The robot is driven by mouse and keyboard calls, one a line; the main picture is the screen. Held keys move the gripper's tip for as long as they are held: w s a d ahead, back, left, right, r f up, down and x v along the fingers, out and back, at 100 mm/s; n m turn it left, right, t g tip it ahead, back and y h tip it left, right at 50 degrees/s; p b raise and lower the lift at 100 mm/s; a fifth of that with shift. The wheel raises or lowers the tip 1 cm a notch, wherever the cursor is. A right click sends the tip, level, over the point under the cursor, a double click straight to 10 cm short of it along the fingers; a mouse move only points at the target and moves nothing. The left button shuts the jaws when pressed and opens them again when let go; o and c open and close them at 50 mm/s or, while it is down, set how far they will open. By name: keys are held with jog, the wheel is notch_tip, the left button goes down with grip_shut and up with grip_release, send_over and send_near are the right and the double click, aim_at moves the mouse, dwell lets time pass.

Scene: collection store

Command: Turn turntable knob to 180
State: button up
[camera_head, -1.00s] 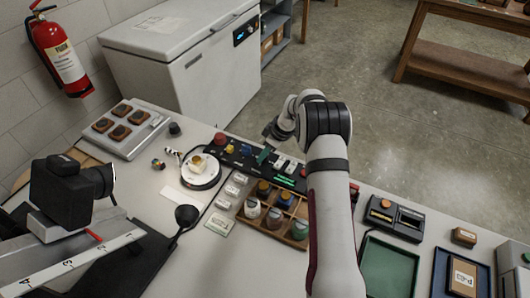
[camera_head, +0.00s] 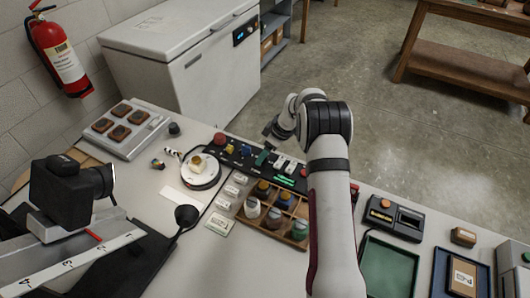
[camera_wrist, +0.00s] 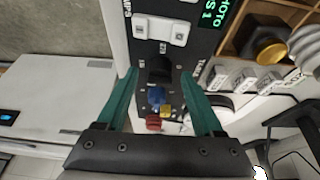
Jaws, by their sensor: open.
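The black control panel (camera_head: 240,157) lies on the bench behind the specimen rack. In the wrist view a dark knob (camera_wrist: 159,69) stands on the panel, with blue, yellow and red controls beyond it. My gripper (camera_wrist: 159,74) is open, its two teal fingers on either side of the dark knob with a gap at each side. The knob's pointer and scale cannot be read. In the wrist view the right finger partly hides the turntable.
A wooden rack (camera_head: 297,233) of jars stands in front of the panel, with several white labelled blocks to its left. A black camera (camera_head: 62,190) stands at left. Green (camera_head: 392,267) and blue trays lie at right. A white chest freezer (camera_head: 190,65) stands behind the bench.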

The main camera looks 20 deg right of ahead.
jog(key=v, duration=1.5)
jog(key=shift+r, duration=0.2)
jog(key=s+a+r+m+g, duration=0.1)
jog(key=s+a+r+m, duration=0.2)
jog(key=s+a, duration=0.35)
jog(key=s+a+r+m+g, duration=0.1)
jog(key=s+a+r+m, duration=0.15)
jog(key=s, duration=0.75)
jog(key=s+a+r+m, duration=0.35)
jog(key=s+a, duration=0.25)
jog(key=s, duration=0.2)
jog(key=s+f+m, duration=0.2)
jog(key=s, duration=0.4)
jog(key=s+a+f+m+g+h, duration=0.1)
jog(key=s+f+m, duration=0.1)
jog(key=s, duration=0.4)
jog(key=shift+s+a+f+m, duration=0.25)
jog(key=shift+s+a+m, duration=0.15)
jog(key=shift+m, duration=0.4)
jog(key=shift+c, duration=0.3)
